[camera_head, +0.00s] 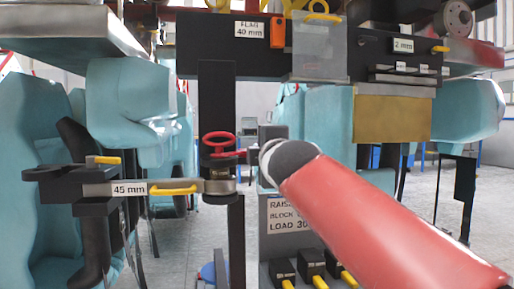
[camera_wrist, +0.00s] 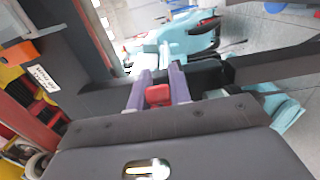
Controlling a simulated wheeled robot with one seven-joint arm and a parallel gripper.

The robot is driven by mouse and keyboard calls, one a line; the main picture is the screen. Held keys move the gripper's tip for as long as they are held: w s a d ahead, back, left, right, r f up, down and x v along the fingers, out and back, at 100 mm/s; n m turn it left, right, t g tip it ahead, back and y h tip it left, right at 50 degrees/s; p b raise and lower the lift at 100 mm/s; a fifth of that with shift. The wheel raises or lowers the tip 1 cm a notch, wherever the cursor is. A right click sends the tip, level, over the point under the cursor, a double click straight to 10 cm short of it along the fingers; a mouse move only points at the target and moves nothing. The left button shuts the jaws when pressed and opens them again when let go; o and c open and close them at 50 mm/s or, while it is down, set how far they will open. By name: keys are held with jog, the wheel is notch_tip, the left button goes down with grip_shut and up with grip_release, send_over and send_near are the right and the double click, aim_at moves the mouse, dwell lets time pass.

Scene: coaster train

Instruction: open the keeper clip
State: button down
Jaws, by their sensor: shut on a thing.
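A red piece with a ring-shaped top (camera_head: 220,143), which looks like the keeper clip, sits at the dark vertical post above the end of a bar labelled "45 mm" (camera_head: 128,189). In the wrist view the red piece (camera_wrist: 158,95) lies between the two purple fingers of my gripper (camera_wrist: 159,92), which is shut on it. In the head view my red arm comes in from the lower right and its rounded end stands just right of the clip. The fingertips are hard to make out there. Whether the clip is open or latched I cannot tell.
A dark crossbeam with labels "FLAG 40 mm" (camera_head: 249,29) and "2 mm" (camera_head: 403,45) runs above. Teal seats (camera_head: 130,105) stand at both sides. A grey block with a load label (camera_head: 291,217) stands right of the post. Yellow-handled pieces (camera_head: 311,262) sit below.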

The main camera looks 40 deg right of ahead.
jog(key=c, duration=1.3)
grip_release()
jog(key=b+v, duration=0.1)
jog(key=v, duration=0.6)
jog(key=shift+s+a, duration=0.25)
jog(key=shift+s, duration=0.05)
jog(key=shift+f, duration=0.15)
